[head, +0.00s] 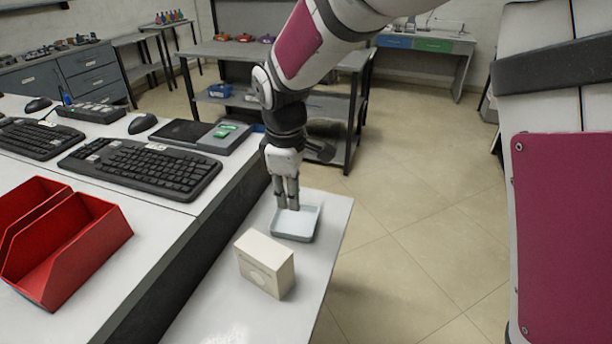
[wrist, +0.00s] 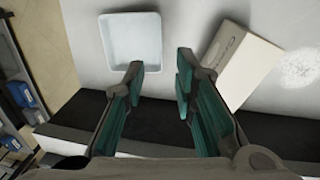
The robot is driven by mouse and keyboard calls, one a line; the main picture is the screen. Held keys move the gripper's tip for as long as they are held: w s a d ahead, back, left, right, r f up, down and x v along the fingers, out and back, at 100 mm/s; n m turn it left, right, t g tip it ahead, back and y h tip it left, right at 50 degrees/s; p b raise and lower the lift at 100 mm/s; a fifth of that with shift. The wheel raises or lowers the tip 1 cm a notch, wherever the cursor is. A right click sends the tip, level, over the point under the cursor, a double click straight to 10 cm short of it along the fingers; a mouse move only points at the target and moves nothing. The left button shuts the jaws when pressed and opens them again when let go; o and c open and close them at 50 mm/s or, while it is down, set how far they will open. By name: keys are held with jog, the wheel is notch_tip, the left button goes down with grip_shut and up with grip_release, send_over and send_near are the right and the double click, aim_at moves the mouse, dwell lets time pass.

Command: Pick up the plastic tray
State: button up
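The plastic tray (head: 306,227) is a shallow, pale blue-white square tray. It lies on the narrow white table near its far end. It also shows in the wrist view (wrist: 132,40), upper left, ahead of the fingertips. My gripper (head: 287,207) points down at the tray's far left side in the head view. In the wrist view my gripper (wrist: 159,76) has its two teal-padded fingers apart with nothing between them. The left fingertip appears close to the tray's near edge; I cannot tell whether it touches.
A cream box (head: 264,264) stands on the table just in front of the tray, and close to the right finger in the wrist view (wrist: 238,64). Red bins (head: 70,246) and a black keyboard (head: 142,168) are on the higher desk at left. Open floor lies at right.

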aim_at(295, 222)
jog(key=f, duration=0.3)
jog(key=w+f, duration=0.1)
jog(key=f, duration=0.2)
jog(key=w+f, duration=0.1)
jog(key=f, duration=0.2)
jog(key=shift+a+f, duration=0.1)
jog(key=shift+f, duration=0.15)
jog(key=f, duration=0.4)
jog(key=shift+s+a+p, duration=0.1)
jog(key=shift+a+p, duration=0.15)
jog(key=shift+p, duration=0.1)
jog(key=shift+f, duration=0.6)
grip_shut()
